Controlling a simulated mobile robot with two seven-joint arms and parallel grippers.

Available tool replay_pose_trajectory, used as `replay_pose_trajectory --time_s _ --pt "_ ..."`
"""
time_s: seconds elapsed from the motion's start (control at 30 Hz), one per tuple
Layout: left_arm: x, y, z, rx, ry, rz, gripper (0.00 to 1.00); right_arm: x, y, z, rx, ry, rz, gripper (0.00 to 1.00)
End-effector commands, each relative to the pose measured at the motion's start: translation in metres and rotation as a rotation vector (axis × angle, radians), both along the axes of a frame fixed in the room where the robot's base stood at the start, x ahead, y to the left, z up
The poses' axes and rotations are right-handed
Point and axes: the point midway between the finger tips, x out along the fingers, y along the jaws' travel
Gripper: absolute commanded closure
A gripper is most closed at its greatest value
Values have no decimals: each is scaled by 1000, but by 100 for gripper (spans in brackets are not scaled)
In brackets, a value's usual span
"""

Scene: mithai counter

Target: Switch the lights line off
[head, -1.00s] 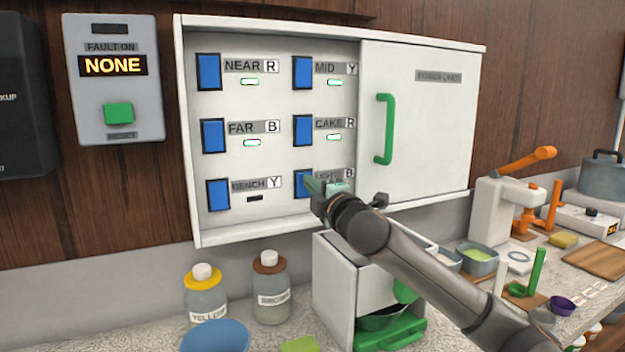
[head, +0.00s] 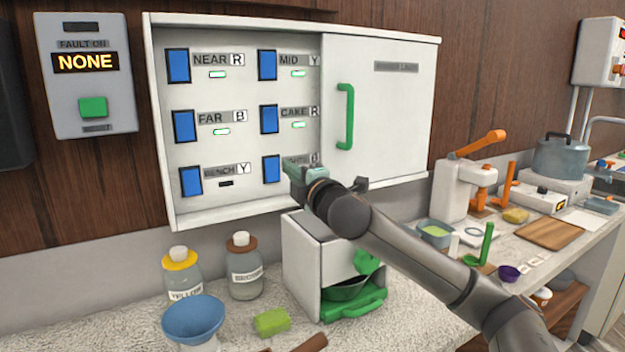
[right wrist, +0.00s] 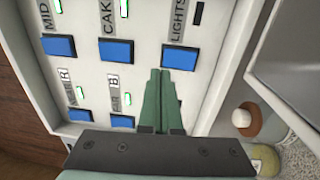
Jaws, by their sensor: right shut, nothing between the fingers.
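The lights switch is a blue rocker (head: 271,168) at the bottom right of the open switch panel in the head view. It also shows in the right wrist view (right wrist: 180,57), under the LIGHTS label (right wrist: 178,19), and its small indicator (right wrist: 198,13) is dark there. My right gripper (head: 291,170) is shut and empty. It sits just right of this switch and hides most of the label and the indicator in the head view. In the right wrist view the shut fingertips (right wrist: 162,72) lie at the switch's lower edge. I cannot tell if they touch it. My left gripper is not in view.
The NEAR (head: 178,66), FAR (head: 184,126), MID (head: 267,65) and CAKE (head: 269,119) switches have lit green indicators. The BENCH switch (head: 191,181) has a dark one. A panel door with a green handle (head: 345,116) is to the right. Bottles and a white dispenser (head: 301,265) stand below.

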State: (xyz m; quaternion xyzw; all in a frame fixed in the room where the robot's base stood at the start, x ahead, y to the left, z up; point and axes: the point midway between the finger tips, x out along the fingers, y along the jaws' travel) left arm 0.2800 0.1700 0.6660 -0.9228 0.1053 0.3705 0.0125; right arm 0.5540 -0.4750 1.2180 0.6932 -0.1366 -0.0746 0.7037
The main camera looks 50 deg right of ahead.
Motion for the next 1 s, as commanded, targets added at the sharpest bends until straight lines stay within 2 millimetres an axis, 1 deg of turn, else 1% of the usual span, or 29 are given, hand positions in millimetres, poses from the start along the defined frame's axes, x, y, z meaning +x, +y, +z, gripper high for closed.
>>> replay_pose_trajectory --time_s 0.03,0.1,0.3,0.5,0.7,1.0 --pt "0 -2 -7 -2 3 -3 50 -9 4 -6 -5 7 2 100" --pt "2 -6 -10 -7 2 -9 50 -19 6 -5 -5 6 -1 100" --pt "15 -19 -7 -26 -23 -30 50 -42 13 -2 0 5 0 100" --pt "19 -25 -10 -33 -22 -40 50 -61 20 3 4 3 2 100" --pt "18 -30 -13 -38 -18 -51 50 -72 23 6 3 2 1 100" --pt "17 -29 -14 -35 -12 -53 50 -75 24 7 2 4 1 100"
